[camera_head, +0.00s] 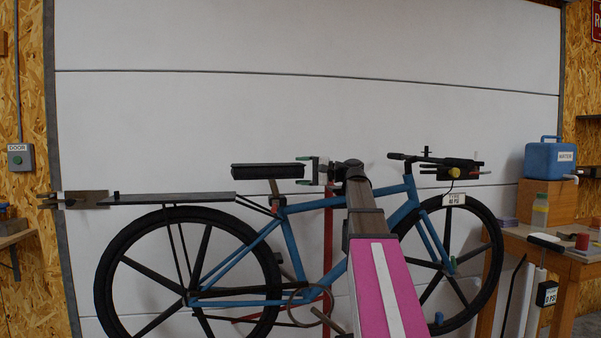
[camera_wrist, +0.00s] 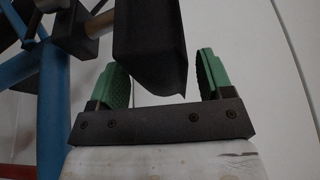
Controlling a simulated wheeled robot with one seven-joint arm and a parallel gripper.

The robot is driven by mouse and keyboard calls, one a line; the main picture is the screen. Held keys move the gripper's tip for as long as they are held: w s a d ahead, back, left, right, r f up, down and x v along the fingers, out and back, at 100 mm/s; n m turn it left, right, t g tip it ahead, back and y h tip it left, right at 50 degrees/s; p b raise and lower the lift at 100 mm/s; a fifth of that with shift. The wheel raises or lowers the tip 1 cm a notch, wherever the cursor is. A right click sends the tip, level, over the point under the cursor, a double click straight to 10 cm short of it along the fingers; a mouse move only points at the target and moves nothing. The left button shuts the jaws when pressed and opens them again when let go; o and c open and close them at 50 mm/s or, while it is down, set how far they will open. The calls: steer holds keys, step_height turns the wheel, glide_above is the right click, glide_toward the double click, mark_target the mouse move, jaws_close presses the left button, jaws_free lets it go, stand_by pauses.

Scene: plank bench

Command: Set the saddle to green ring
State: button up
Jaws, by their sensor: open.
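The saddle (camera_head: 268,171) is a long dark block, level on top of a brownish seat post (camera_head: 274,187) above the blue bike frame (camera_head: 305,207). My gripper (camera_head: 308,171) is at the saddle's right end, its nose. In the wrist view the dark saddle nose (camera_wrist: 150,45) lies between the two green fingers of my open gripper (camera_wrist: 158,65), with gaps on both sides. The seat post (camera_wrist: 100,26) enters a dark collar (camera_wrist: 83,45) at the blue tube. I cannot make out a green ring on the post.
A dark rear rack (camera_head: 170,199) extends left behind the saddle. Handlebars (camera_head: 435,162) stand to the right. A wooden bench (camera_head: 565,262) at far right holds a blue case (camera_head: 550,160) and small items. The space above the saddle is clear.

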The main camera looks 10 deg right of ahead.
steer(key=shift+w+a, duration=0.1)
steer(key=shift+a, duration=0.15)
steer(key=c, duration=1.3)
steer(key=r, duration=0.2)
steer(key=a+r, duration=0.1)
steer(key=r, duration=0.3)
steer(key=shift+a+r, duration=0.25)
steer(key=shift+a, duration=0.15)
steer(key=o, duration=1.3)
steer(key=shift+d+f, duration=0.1)
